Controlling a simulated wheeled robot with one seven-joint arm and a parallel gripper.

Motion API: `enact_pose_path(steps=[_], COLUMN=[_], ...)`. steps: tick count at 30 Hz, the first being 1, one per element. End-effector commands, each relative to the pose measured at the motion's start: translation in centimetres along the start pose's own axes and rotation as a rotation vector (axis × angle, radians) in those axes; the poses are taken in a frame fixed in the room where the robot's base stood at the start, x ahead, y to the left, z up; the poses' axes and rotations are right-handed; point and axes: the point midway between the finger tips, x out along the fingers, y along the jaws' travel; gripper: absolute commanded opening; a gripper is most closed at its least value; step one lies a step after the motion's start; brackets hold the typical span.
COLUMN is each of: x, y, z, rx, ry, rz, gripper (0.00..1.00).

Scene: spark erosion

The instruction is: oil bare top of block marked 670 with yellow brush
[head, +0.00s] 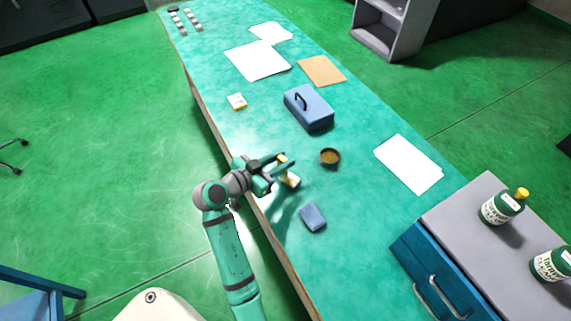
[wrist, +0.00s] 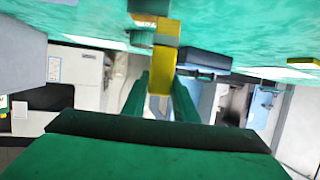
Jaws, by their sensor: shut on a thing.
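My gripper (head: 280,167) is over the near left edge of the teal table, shut on the yellow brush (head: 282,158). In the wrist view the brush's yellow handle (wrist: 163,58) stands between the two green fingers. A small pale block (head: 291,181) with a yellowish top is just under or beside the brush; I cannot tell whether they touch. A similar small block (head: 237,101) lies farther up the table. A blue-grey block (head: 313,217) lies nearer. No number is readable on any of them. A round dark bowl (head: 329,158) with brownish contents stands right of my gripper.
A blue toolbox (head: 309,108) with a dark handle stands beyond the bowl. White sheets (head: 409,165) and a tan sheet (head: 322,71) lie flat. At the right, a grey-topped blue cabinet (head: 450,222) bears green-and-white bottles (head: 502,207). Table between block and cabinet is clear.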

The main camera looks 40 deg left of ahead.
Motion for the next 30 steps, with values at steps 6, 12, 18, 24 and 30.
enact_pose_path(steps=[6,12,18,24,30], x=[-0.6,-1.0,-1.5,-1.9,-2.0], y=[-0.1,0.1,0.3,0.5,0.6], z=[-2.2,-4.0,-5.8,-7.4,-7.8], rx=[0.004,0.007,0.008,0.008,0.007], ry=[0.0,0.001,0.002,0.001,0.0], rz=[0.006,0.009,0.012,0.016,0.018], gripper=[0.0,0.0,0.0,0.0,0.0])
